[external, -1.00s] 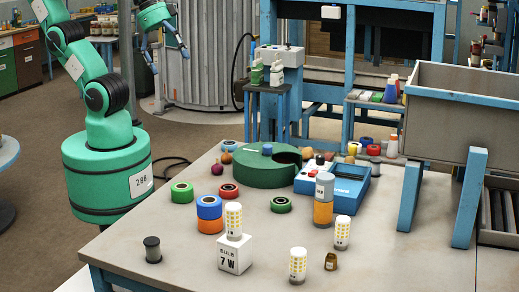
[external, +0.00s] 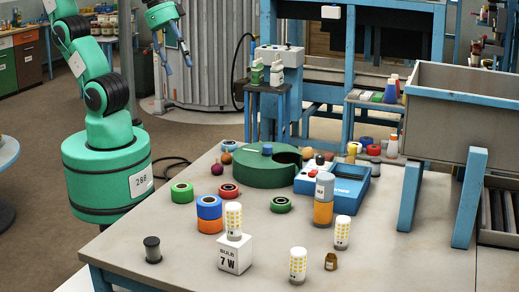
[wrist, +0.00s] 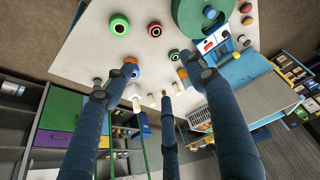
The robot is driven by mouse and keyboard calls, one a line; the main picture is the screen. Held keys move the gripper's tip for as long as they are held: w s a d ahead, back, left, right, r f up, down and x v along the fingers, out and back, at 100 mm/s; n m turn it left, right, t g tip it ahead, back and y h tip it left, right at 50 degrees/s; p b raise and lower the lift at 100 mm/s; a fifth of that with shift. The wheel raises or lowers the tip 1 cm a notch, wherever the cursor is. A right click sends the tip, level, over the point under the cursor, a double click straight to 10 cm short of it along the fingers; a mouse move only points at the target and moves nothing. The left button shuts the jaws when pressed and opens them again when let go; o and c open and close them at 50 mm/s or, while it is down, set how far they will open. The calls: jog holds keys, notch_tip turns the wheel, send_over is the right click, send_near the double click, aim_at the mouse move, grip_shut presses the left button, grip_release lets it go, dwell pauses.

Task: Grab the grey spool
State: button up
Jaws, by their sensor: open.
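The grey spool (external: 152,249) is small and dark grey. It stands upright near the front left edge of the table in the external view. In the wrist view it looks like the small dark spool (wrist: 97,82) at the left, outside the fingers. My gripper (external: 175,63) is up in the air behind the table's far left side, well away from the spool. Its blue fingers (wrist: 158,70) are spread open with nothing held between them.
Stacked blue and orange rings (external: 209,213) and a bulb on a white box (external: 235,255) stand right of the spool. Green rings, a red ring, a big green drum (external: 262,178) and a blue tray (external: 350,190) lie beyond. The table around the spool is clear.

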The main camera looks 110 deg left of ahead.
jog(key=w+d+f+g, duration=0.2)
jog(key=w+d, duration=0.6)
jog(key=d, duration=0.1)
jog(key=n+g, duration=0.1)
jog(key=g, duration=0.2)
send_over(150, 241)
notch_tip(150, 241, down, 22)
jog(key=shift+r+p, duration=0.1)
jog(key=shift+p, duration=0.25)
jog(key=shift+f+b, duration=0.6)
jog(key=shift+f, duration=3.7)
